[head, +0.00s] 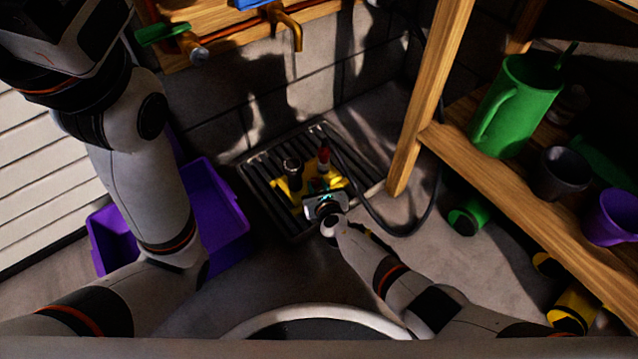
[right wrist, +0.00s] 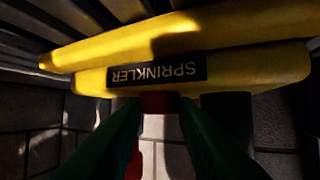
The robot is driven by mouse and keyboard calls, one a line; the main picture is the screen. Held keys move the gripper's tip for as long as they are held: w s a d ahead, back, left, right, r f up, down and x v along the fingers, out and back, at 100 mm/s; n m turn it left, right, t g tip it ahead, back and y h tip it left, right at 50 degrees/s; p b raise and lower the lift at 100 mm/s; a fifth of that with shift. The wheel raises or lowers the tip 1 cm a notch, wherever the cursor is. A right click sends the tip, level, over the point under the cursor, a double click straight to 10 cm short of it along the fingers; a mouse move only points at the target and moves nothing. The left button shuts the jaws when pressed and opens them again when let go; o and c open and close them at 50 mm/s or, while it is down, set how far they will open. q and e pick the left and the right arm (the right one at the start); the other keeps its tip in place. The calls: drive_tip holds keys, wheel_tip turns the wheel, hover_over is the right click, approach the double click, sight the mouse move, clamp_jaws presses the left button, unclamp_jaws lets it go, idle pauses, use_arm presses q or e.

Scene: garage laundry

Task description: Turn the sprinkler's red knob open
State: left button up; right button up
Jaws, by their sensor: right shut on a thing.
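The yellow sprinkler (head: 289,190) lies on a dark slatted drain grate (head: 263,172) on the floor. A red upright part (head: 324,153) and a dark round part (head: 292,165) stand up from it. My right gripper (head: 323,187) is down at the sprinkler's near side and covers some of it. In the right wrist view the sprinkler's label (right wrist: 157,71) appears upside down. The red knob (right wrist: 159,103) sits just below the label, between the green fingers of my right gripper, which is shut on it. My left arm crosses the left side; its gripper is out of view.
A dark hose (head: 382,222) curves right of the grate. A purple bin (head: 222,205) stands to its left. A wooden shelf (head: 500,190) at right holds a green watering can (head: 517,103), a dark pot (head: 561,172) and a purple pot (head: 612,217). Taps (head: 296,38) are above.

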drive_tip(key=shift+h, duration=0.3)
drive_tip(key=o, duration=1)
